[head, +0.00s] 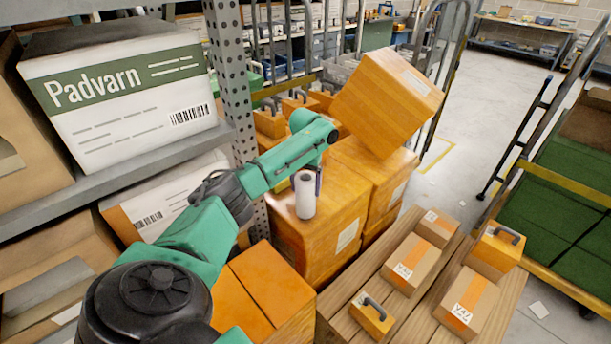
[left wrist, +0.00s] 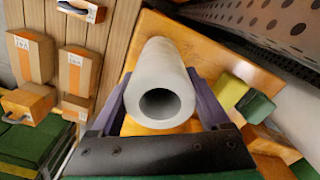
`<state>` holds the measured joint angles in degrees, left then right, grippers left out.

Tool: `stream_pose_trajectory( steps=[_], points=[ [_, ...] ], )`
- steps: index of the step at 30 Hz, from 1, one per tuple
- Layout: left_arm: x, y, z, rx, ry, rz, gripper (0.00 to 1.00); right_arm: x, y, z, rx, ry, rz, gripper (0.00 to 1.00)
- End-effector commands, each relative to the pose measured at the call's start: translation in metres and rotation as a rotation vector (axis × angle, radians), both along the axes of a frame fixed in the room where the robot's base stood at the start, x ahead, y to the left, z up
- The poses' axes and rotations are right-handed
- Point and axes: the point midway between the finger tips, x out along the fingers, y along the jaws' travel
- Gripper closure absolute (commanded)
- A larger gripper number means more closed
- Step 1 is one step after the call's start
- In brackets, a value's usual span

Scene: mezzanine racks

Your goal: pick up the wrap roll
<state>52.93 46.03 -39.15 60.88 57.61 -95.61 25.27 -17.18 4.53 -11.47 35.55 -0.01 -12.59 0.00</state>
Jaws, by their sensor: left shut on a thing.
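The wrap roll (head: 305,195) is a white cylinder with a hollow core. It is upright over the top of an orange box (head: 340,243) in the middle of the head view. My right gripper is not in view.
A grey rack upright (head: 228,75) and a shelf with a Padvarn box (head: 120,95) stand left of my arm. A tilted orange box (head: 387,100) lies behind the roll. A slatted wooden surface (head: 440,280) with several cartons is at right. Open floor (head: 460,120) lies beyond.

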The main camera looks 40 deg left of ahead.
Motion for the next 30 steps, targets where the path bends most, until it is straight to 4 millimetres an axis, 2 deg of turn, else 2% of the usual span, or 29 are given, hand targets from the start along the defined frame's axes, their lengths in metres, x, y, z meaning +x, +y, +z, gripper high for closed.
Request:
stream_pose_trajectory(
  steps=[5,11,12,15,19,27,28,30],
  points=[
    [0.002,0.000,0.049,0.000,-0.011,0.000,1.00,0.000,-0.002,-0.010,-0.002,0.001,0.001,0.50],
    [0.002,0.000,0.127,-0.001,-0.010,0.000,1.00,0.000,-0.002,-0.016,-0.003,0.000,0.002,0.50],
    [0.001,0.001,0.148,0.002,-0.008,0.000,1.00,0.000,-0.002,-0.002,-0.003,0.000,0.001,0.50],
    [0.000,0.002,0.172,0.003,-0.004,0.002,1.00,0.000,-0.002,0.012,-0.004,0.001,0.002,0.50],
    [0.000,0.001,0.183,0.002,-0.001,0.000,1.00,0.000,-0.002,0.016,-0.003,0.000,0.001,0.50],
    [0.000,0.000,0.183,0.000,-0.001,0.000,1.00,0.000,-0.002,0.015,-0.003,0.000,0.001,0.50],
    [0.000,0.000,0.182,0.000,-0.001,0.000,0.32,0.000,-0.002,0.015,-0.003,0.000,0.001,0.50],
    [0.000,0.000,0.182,0.000,-0.001,0.000,0.59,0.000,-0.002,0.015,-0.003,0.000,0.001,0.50]
  ],
)
